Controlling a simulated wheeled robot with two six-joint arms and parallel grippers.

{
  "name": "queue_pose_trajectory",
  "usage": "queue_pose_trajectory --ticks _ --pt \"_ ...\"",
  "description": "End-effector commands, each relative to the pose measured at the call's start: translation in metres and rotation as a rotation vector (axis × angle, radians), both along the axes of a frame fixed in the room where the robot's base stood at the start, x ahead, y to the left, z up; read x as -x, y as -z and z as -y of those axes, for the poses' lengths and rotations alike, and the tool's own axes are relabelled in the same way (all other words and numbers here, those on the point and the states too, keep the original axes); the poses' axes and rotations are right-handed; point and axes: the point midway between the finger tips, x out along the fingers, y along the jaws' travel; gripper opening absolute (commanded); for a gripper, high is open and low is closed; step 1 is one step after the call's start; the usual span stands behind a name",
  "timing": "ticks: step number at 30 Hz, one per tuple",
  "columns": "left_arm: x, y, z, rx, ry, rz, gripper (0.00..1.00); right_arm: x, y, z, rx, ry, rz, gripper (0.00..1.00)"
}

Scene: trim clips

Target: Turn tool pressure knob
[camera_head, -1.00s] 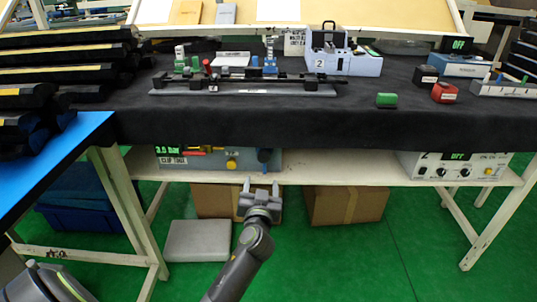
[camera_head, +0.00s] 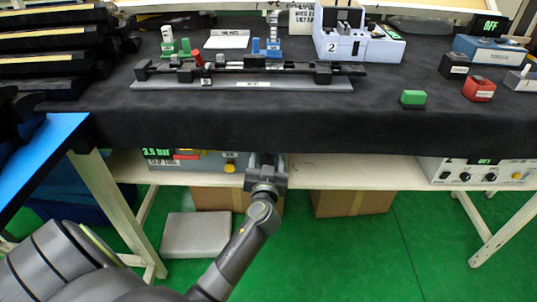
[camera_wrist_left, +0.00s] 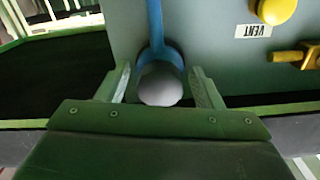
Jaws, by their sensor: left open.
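The clip tool pressure unit (camera_head: 200,160) sits on the shelf under the bench, with a green display reading about 3.5 bar. A grey round knob (camera_wrist_left: 160,84) with a blue collar and blue strip behind it shows on the unit's face in the left wrist view. My left gripper (camera_head: 267,161) is at the right end of the unit; in the left wrist view its open fingers (camera_wrist_left: 161,88) stand on either side of the knob. Whether they touch it I cannot tell. In the head view the gripper hides the knob. My right gripper is not in view.
A yellow vent button (camera_wrist_left: 277,10) and a yellow valve (camera_wrist_left: 300,56) are close by on the unit's face. The black-covered bench top (camera_head: 330,125) overhangs the shelf (camera_head: 350,172). A second box with dials (camera_head: 480,172) stands at the shelf's right.

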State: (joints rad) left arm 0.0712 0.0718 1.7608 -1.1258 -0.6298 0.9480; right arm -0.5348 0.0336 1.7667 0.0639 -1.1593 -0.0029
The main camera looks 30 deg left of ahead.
Motion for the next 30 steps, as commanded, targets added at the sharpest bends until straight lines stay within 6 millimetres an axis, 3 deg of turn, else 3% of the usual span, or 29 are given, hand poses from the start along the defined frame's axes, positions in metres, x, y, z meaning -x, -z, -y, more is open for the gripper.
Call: queue_pose_trajectory --ticks 8,18,23,30 --pt "0.0004 0.0005 0.0000 0.001 0.000 -0.001 0.60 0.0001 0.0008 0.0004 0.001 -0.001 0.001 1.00" --pt "0.0002 0.0004 0.0000 0.001 0.000 -0.001 0.16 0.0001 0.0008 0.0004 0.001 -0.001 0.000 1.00" --pt "0.0002 0.0004 0.0000 -0.021 0.000 -0.014 0.16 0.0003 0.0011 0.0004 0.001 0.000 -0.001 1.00" --pt "0.0002 0.0003 -0.0001 -0.183 0.000 -0.113 0.16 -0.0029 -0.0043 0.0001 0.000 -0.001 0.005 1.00"
